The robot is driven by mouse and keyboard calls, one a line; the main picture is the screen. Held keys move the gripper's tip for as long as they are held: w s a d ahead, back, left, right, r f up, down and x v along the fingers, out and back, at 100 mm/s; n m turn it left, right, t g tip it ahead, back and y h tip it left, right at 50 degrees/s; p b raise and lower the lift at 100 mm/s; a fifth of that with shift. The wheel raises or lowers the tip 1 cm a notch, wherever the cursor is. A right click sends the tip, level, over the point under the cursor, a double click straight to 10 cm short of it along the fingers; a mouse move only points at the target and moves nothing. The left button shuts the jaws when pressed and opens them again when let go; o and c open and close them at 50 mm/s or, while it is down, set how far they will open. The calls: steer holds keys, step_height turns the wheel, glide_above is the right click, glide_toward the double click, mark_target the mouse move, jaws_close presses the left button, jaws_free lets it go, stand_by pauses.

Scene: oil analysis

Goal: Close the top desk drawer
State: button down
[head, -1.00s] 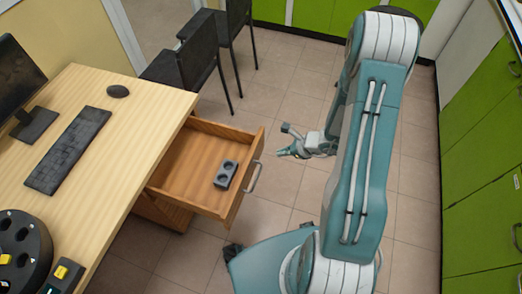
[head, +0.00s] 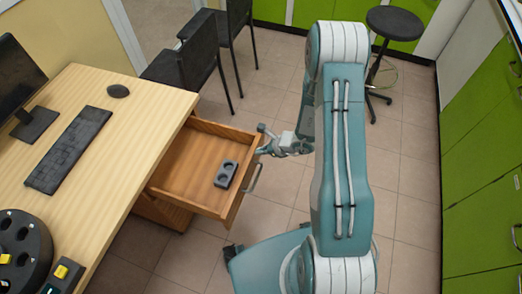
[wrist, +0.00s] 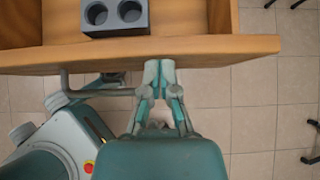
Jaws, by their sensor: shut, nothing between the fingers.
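The top desk drawer (head: 190,169) is pulled out from the wooden desk (head: 120,120). It holds a small grey block with two round holes (head: 226,174), which also shows in the wrist view (wrist: 114,16). The drawer has a metal handle (head: 252,177) on its front. My gripper (head: 264,140) is at the drawer's front panel, near its far corner. In the wrist view my gripper (wrist: 159,66) is shut, with its fingertips at the front panel (wrist: 220,48), just right of the handle (wrist: 100,92). I cannot tell if they touch the panel.
On the desk are a keyboard (head: 70,148), a mouse (head: 118,91), a monitor (head: 20,85) and a round black holder (head: 22,250). Black chairs (head: 190,62) stand behind the desk. A stool (head: 392,24) stands at the back right. Green cabinets (head: 480,180) line the right side.

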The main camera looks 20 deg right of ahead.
steer(key=w+a, duration=0.8)
steer(key=a, duration=0.3)
steer(key=w+a, duration=0.8)
steer(key=a, duration=0.3)
steer(key=shift+a, duration=0.15)
steer(key=shift+w, duration=0.1)
